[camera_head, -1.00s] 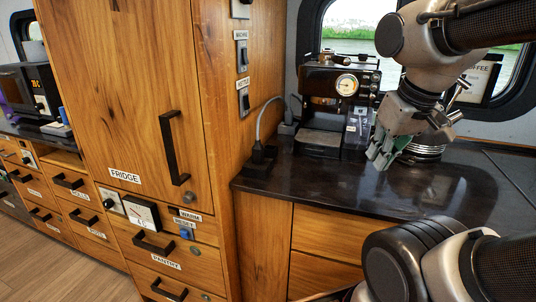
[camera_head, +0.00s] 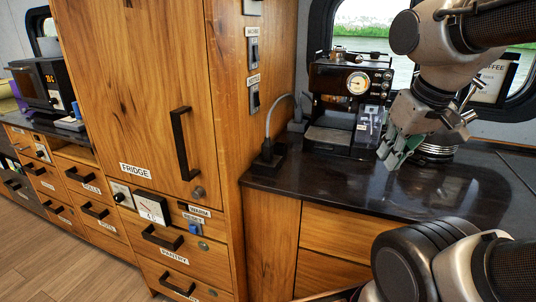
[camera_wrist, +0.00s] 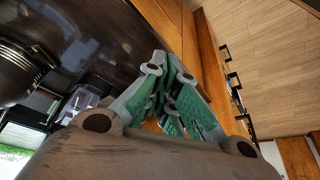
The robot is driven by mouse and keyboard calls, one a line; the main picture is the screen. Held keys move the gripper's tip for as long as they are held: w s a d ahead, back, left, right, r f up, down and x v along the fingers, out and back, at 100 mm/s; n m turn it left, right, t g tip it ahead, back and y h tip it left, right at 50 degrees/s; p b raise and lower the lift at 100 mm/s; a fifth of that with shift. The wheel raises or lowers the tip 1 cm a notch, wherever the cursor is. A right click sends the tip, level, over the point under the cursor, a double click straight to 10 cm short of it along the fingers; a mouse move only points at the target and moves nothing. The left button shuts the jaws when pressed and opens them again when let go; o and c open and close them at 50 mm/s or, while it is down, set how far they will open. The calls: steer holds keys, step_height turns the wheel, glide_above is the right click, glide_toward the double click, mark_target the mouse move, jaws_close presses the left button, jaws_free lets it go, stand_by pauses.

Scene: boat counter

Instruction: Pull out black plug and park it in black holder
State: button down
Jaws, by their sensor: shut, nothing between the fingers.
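A black block (camera_head: 266,164) stands on the dark counter near its left edge, beside the wooden cabinet. A black plug-like piece (camera_head: 268,149) sits at its top, with a grey cable (camera_head: 274,112) arching up and over to a grey box (camera_head: 298,123) by the wall. I cannot tell plug from holder for certain at this size. My gripper (camera_head: 393,158), with green finger pads, is shut and empty above the counter, well to the right of the block. In the wrist view my gripper (camera_wrist: 172,108) points over the counter edge; neither plug nor block can be made out there.
A coffee machine (camera_head: 350,85) stands at the back, between the block and my gripper. A round metal object (camera_head: 435,153) is partly hidden behind my gripper. The tall fridge cabinet (camera_head: 155,100) borders the counter on the left. The counter front (camera_head: 330,184) is clear.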

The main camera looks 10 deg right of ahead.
mark_target(273, 146)
steer(key=c, duration=1.7)
jaws_free()
steer(key=shift+a+f, duration=0.2)
steer(key=shift+f, duration=0.05)
steer(key=o, duration=0.7)
steer(key=w+a+f+m+g+y, duration=0.1)
steer(key=a+f+m+g+y, duration=0.2)
steer(key=a+f+m, duration=0.1)
steer(key=shift+a+f+y, duration=0.15)
steer(key=shift+a+y, duration=0.25)
steer(key=shift+a, duration=0.5)
steer(key=w+a+f+m+g+y, duration=0.1)
steer(key=w+a+f+m+y, duration=0.1)
steer(key=w+a+m+y, duration=0.5)
steer(key=w+f+m+t+y, duration=0.1)
steer(key=w+m+t, duration=0.2)
steer(key=w, duration=0.3)
steer(key=w+d+f+m+t+y, duration=0.1)
steer(key=w+f+m+t, duration=0.1)
steer(key=w+m, duration=0.4)
steer(key=w+f+m+t+y, duration=0.1)
steer(key=w+m+t, duration=0.3)
steer(key=w, duration=0.3)
steer(key=shift+w+d+f+m+t+y, duration=0.2)
steer(key=shift+w+d+m+t+y, duration=0.2)
steer(key=shift+t, duration=0.1)
steer(key=shift+w+a+f, duration=0.1)
steer(key=shift+w, duration=0.15)
steer(key=x, duration=0.7)
steer(key=shift+w+a, duration=0.15)
